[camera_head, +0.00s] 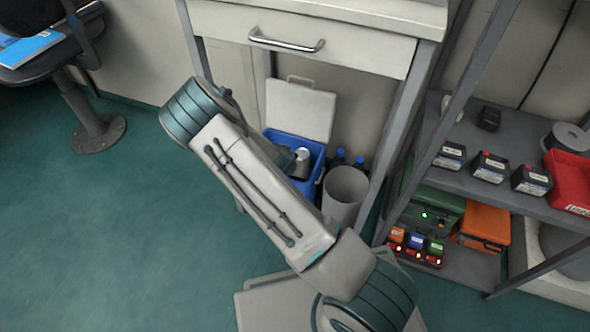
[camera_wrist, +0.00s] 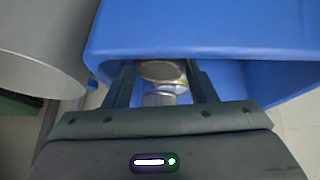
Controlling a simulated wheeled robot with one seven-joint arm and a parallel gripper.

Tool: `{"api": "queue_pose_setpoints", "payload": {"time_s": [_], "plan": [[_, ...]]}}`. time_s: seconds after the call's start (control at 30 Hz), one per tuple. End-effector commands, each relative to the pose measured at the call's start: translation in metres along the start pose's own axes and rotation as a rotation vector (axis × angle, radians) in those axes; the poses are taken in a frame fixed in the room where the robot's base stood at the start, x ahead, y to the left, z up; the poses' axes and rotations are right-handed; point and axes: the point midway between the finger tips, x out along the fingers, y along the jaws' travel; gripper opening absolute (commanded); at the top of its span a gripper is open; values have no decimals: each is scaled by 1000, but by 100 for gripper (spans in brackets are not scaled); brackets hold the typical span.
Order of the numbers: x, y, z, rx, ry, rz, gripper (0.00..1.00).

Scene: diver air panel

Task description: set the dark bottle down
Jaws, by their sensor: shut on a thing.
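In the wrist view my gripper (camera_wrist: 161,88) is shut on a small item with a grey ribbed cap (camera_wrist: 160,99). Its body is mostly hidden, so I cannot tell if it is the dark bottle. A round brownish-grey top (camera_wrist: 163,71) shows just beyond it, between the fingers. The fingers are over the opening of a blue bin (camera_wrist: 195,30). In the head view the blue bin (camera_head: 317,153) stands under the counter, and my forearm hides much of the gripper. Two dark bottles with blue caps (camera_head: 340,156) (camera_head: 358,162) stand behind a grey bin.
The grey round bin (camera_head: 345,188) stands right beside the blue bin; it also shows in the wrist view (camera_wrist: 40,50). A raised white lid (camera_head: 300,108) is behind the blue bin. A drawer counter (camera_head: 300,35) overhangs both. A loaded shelf (camera_head: 470,180) stands right.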

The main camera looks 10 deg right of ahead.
Motion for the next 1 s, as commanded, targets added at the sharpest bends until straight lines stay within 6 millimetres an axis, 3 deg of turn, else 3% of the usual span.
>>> {"api": "queue_pose_setpoints", "payload": {"time_s": [0.2,0.23,0.27,0.77,0.83,1.0], "plan": [[3,0,1,0,1,-1,0],[3,0,2,0,0,0,57],[3,0,2,0,0,0,62],[-6,0,-4,0,1,0,62],[-14,1,-8,0,1,0,62],[-57,0,-8,-2,0,-3,62]]}}
